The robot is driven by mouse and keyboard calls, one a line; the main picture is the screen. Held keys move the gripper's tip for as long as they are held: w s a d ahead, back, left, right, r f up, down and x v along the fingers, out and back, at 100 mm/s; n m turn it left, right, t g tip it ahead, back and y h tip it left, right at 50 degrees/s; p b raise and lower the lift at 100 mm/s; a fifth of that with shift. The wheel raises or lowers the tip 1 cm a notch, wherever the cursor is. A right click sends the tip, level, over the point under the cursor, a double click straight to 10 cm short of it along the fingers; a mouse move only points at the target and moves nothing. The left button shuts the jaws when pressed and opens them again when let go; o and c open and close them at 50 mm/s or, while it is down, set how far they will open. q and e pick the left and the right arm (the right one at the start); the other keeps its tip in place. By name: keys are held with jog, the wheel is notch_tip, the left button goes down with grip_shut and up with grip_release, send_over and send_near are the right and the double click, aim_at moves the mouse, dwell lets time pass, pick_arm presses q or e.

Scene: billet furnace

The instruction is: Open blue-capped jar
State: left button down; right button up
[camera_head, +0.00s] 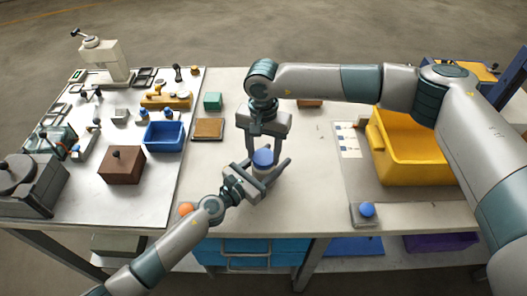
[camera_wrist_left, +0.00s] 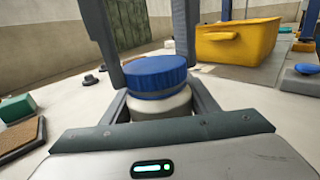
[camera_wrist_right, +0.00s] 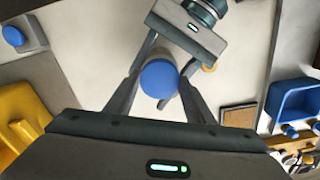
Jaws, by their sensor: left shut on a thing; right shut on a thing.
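The jar has a white body (camera_head: 264,173) and a blue cap (camera_head: 263,157). It stands upright near the middle of the table, and the cap sits on it. My left gripper (camera_head: 269,167) reaches in from the front left and is shut on the white body (camera_wrist_left: 160,104), below the cap (camera_wrist_left: 155,74). My right gripper (camera_head: 264,153) points down from above, its fingers on either side of the blue cap, shut on it. In the right wrist view the cap (camera_wrist_right: 159,79) shows between the fingers and hides most of the body.
A yellow bin (camera_head: 410,155) stands to the right, with a blue button on a grey box (camera_head: 366,211) in front of it. A blue bin (camera_head: 165,135), a brown box (camera_head: 122,165) and a cork-brown pad (camera_head: 208,129) lie left. An orange ball (camera_head: 186,209) is near the front edge.

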aim_at(264, 157)
jog(key=n, duration=0.4)
jog(key=shift+w+n, duration=0.1)
jog(key=shift+n, duration=0.2)
jog(key=n, duration=0.3)
jog(key=shift+n, duration=0.4)
jog(key=shift+r, duration=0.45)
jog(key=shift+r, duration=0.65)
jog(key=shift+r, duration=0.1)
jog(key=shift+r, duration=1.95)
pick_arm(q)
jog(key=c, duration=0.6)
grip_release()
